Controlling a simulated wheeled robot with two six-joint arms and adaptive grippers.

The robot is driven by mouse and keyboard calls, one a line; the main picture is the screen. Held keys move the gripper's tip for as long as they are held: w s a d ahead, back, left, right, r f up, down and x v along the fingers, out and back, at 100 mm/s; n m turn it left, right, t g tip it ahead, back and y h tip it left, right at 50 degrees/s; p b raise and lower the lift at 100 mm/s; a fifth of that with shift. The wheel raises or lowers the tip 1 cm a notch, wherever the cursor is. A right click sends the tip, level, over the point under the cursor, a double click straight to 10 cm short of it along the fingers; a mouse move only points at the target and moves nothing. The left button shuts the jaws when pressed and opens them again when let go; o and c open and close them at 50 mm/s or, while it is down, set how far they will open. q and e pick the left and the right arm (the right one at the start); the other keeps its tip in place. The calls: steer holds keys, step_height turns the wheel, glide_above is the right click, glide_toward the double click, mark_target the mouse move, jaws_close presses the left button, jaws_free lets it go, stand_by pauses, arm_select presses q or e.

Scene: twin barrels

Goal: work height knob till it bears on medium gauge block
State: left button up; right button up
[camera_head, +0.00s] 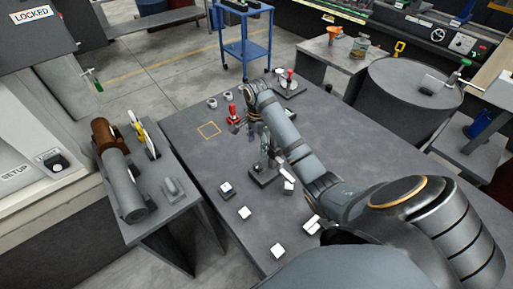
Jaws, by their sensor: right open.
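A small dark stand (262,178) with an upright post is on the grey table, partly hidden by my right arm. Its height knob is too small and covered to make out. Several pale blocks lie around it: one at its right (288,186), one at its left (226,188), and others nearer the front (245,213). I cannot tell which is the medium gauge block, or whether anything bears on a block. My right gripper (256,136) is open at the end of its arm, pointing down just above or beside the post. Contact cannot be told. My left gripper is out of view.
A red-topped piece (232,112) and small round parts (212,102) stand at the table's back. A side bench holds a grey cylinder (124,185). A barrel (405,95) stands right. The table's left front is fairly clear.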

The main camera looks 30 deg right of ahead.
steer(key=b, duration=0.5)
glide_above(258, 165)
step_height(258, 165, down, 5)
steer(key=shift+w+d, duration=0.1)
steer(key=f+b, duration=0.6)
steer(key=shift+s+f, duration=0.1)
steer(key=shift+s, duration=0.1)
steer(key=shift+w+f+b, duration=0.1)
steer(key=shift+f+b, duration=0.35)
steer(key=shift+b, duration=0.1)
steer(key=shift+r, duration=0.2)
steer(key=shift+c, duration=0.5)
